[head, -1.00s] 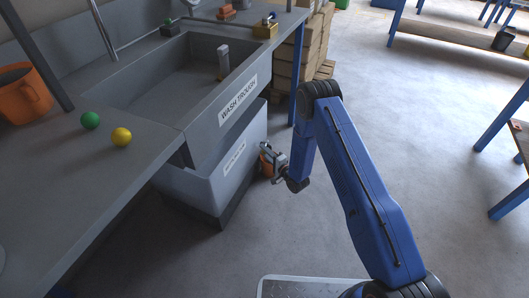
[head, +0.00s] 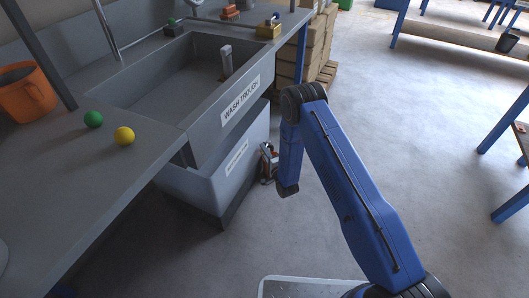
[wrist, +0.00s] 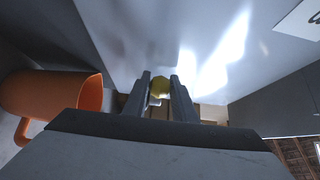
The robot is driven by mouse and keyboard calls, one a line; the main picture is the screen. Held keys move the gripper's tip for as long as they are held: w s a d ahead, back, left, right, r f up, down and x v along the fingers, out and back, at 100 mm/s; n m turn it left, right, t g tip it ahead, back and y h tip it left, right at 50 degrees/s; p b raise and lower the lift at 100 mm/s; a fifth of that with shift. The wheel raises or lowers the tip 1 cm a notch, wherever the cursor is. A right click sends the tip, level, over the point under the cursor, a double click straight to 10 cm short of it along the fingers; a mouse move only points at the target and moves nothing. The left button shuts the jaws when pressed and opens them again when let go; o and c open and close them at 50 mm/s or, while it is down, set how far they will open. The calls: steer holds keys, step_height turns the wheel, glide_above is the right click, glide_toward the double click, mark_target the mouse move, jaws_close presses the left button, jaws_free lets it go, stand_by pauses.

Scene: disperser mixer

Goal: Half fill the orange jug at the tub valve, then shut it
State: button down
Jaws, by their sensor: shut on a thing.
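The pale tub (head: 225,180) stands under the wash trough; its wall also fills the upper wrist view (wrist: 150,35). My gripper (head: 268,165) is low at the tub's right end. In the wrist view its fingers (wrist: 160,92) are shut on a small yellow piece, seemingly the valve handle (wrist: 160,86), close to the tub wall. The orange jug (wrist: 50,95) is left of the fingers, its rim towards the valve and its handle at the lower left. Its inside and any liquid are hidden. In the head view my gripper mostly covers the jug and valve.
The wash trough (head: 240,100) overhangs the tub. A second orange vessel (head: 25,95), a green ball (head: 93,119) and a yellow ball (head: 124,135) are on the bench. Stacked boxes (head: 305,60) stand behind. The floor to the right is open.

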steer(key=c, duration=1.5)
jaws_free()
steer(key=shift+o, duration=0.2)
steer(key=shift+s+d, duration=0.1)
steer(key=v, duration=1.7)
